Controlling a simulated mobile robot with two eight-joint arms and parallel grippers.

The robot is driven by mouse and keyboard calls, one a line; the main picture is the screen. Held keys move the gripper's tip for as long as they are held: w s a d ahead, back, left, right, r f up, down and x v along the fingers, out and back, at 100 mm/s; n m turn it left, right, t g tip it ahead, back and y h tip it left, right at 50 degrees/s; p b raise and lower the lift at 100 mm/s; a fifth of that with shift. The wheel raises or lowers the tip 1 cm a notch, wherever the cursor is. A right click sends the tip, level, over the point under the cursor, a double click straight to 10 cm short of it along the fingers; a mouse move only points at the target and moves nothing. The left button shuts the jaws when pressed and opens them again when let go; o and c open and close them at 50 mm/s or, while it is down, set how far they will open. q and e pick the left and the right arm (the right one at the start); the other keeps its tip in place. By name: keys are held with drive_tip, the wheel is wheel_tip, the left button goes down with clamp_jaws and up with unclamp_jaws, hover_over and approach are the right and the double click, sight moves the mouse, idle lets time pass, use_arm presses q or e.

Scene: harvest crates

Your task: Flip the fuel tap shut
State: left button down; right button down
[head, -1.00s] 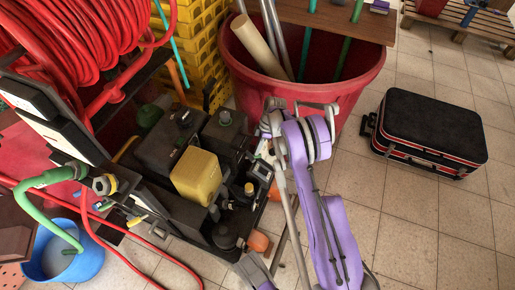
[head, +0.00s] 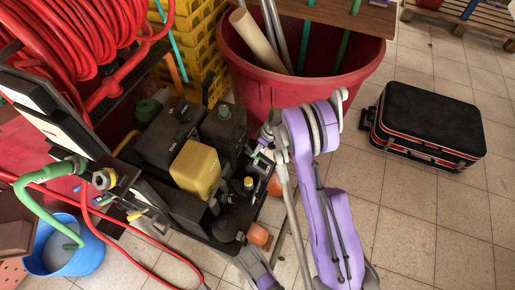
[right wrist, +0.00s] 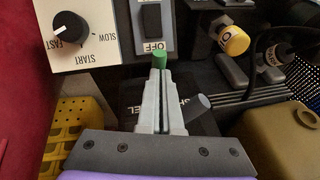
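The fuel tap (right wrist: 197,105) appears to be the short grey lever on a dark plate in the right wrist view. The plate's lettering is partly covered; "EL" and "SH" show. The lever tilts to the upper right, just right of my fingers; I cannot tell if they touch. My right gripper (right wrist: 159,75) has its fingers together in front of the panel. A small green piece (right wrist: 159,58) shows at their tips. In the head view my right gripper (head: 263,152) is by the machine's control end, largely hidden.
A white start dial (right wrist: 68,27), an off switch (right wrist: 151,20) and a yellow knob (right wrist: 234,41) surround the fingers. A yellow tank (head: 196,169) stands on the machine. A red tub (head: 300,88) is close behind. A black suitcase (head: 428,115) lies on the floor right.

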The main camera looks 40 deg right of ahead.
drive_tip(key=shift+s+a+f, duration=0.1)
drive_tip(key=shift+s+a, duration=0.05)
drive_tip(key=shift+a, duration=0.3)
idle(1.2)
idle(1.0)
drive_tip(key=shift+w+d, duration=0.2)
drive_tip(key=shift+w, duration=0.65)
drive_tip(key=p+v, duration=0.2)
drive_tip(key=v, duration=0.9)
drive_tip(key=shift+p, duration=0.35)
